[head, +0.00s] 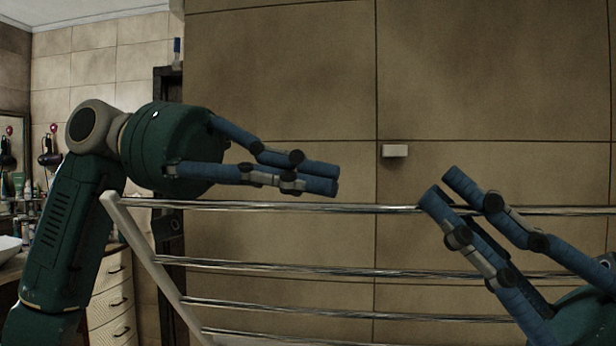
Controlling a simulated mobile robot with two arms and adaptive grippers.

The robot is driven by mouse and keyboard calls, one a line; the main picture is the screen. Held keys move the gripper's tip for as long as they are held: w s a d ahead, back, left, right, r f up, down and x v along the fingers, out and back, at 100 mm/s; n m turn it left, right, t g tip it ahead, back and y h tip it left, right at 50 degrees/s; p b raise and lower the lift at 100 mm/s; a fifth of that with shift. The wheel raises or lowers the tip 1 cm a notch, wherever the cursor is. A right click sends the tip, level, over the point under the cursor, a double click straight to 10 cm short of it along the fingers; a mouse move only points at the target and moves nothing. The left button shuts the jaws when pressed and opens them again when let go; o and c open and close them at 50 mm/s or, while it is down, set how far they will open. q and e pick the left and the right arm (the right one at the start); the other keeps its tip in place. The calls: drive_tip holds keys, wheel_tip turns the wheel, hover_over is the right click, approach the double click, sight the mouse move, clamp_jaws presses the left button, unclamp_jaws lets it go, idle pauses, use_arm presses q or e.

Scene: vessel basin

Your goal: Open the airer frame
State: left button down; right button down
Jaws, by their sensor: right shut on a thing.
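The airer frame (160,272) spans the lower part of the head view, with a pale slanted side bar at its left and several shiny metal rails running across to the right. My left gripper (336,179) is just above the top rail (380,209), its fingers together with nothing seen between them. My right gripper (438,182) comes in from the lower right and is shut on the top rail, its fingers pointing up and left across it. The fingers hide part of the rail. The frame's legs and lower part are out of view.
A tiled wall (280,100) stands behind the frame, with a small white block (395,151) on it. At the left are a drawer cabinet (110,300), a basin (8,248) and bottles. The space above the top rail between my grippers is clear.

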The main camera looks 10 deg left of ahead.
sight(307, 209)
use_arm(q)
drive_tip(key=shift+s+f, duration=0.1)
